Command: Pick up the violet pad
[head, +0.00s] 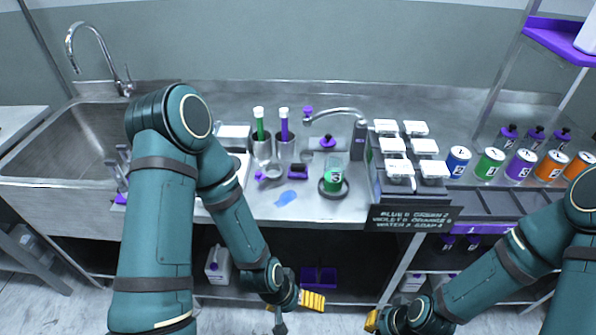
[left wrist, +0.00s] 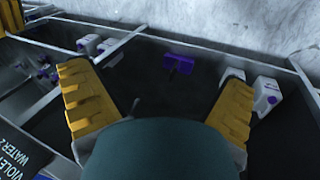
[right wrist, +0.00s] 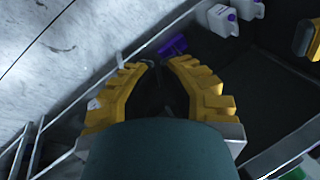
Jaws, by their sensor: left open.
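A small violet pad (head: 298,171) with a dark part lies on the steel counter (head: 325,207), left of the dark round stand with the green jar (head: 333,180). My left gripper (head: 294,301) hangs low in front of the counter, well below and apart from the pad. Its yellow fingers are wide apart and empty in the left wrist view (left wrist: 158,100). My right gripper (head: 372,320) is at the bottom of the head view, mostly cut off. In the right wrist view its fingertips (right wrist: 160,61) are close together with nothing seen between them. Neither wrist view shows the pad.
Cups with green and violet tubes (head: 272,148) stand behind the pad. A blue spill (head: 287,198) is in front. A rack of white lidded boxes (head: 397,168) and colour cans (head: 489,164) are to the right. A violet bin (head: 318,277) is below the counter; a sink (head: 70,140) is left.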

